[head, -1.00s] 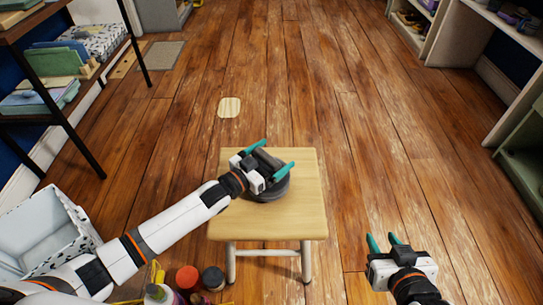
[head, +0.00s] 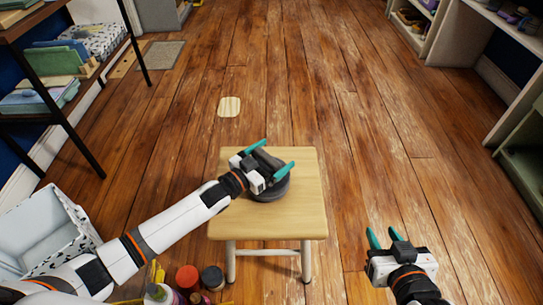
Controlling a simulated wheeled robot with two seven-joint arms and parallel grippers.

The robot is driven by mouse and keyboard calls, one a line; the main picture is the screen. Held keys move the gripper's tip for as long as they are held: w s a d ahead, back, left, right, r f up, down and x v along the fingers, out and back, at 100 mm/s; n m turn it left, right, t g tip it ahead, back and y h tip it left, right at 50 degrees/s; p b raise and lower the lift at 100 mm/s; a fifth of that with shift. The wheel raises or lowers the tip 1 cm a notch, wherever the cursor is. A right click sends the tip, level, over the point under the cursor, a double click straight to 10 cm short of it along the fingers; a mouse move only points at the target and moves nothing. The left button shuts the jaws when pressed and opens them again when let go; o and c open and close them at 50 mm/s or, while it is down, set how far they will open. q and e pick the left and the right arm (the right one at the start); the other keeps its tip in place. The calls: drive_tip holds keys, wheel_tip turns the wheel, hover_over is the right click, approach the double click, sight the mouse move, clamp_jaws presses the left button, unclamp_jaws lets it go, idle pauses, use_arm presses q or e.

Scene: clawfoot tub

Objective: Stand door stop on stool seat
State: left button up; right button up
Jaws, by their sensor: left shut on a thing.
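The stool (head: 300,215) has a pale wooden seat and light legs and stands on the floor in front of me. The door stop (head: 270,192), a dark grey round thing, is on the seat, toward its middle. My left gripper (head: 270,156) is over the seat, shut on the door stop, and hides much of its top. The door stop looks upright and in contact with the seat, but a tiny gap cannot be ruled out. My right gripper (head: 382,238) is to the right of the stool, low in the view, with its fingers apart and nothing between them.
A patterned white bin (head: 42,235) is at the lower left. Several bottles and jars (head: 187,277) stand in front of the stool. A dark shelf (head: 75,95) is at the left, pale shelving (head: 470,45) at the right. The floor beyond the stool is mostly clear.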

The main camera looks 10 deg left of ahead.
use_arm(q)
drive_tip(key=shift+r, duration=0.1)
use_arm(e)
drive_tip(key=shift+w+a+r, duration=0.1)
drive_tip(key=shift+r, duration=0.2)
idle(0.3)
use_arm(q)
drive_tip(key=o, duration=1.6)
drive_tip(key=shift+o, duration=0.5)
drive_tip(key=shift+s+f, duration=0.1)
drive_tip(key=shift+f, duration=0.25)
drive_tip(key=shift+r, duration=0.1)
use_arm(e)
drive_tip(key=shift+f, duration=0.15)
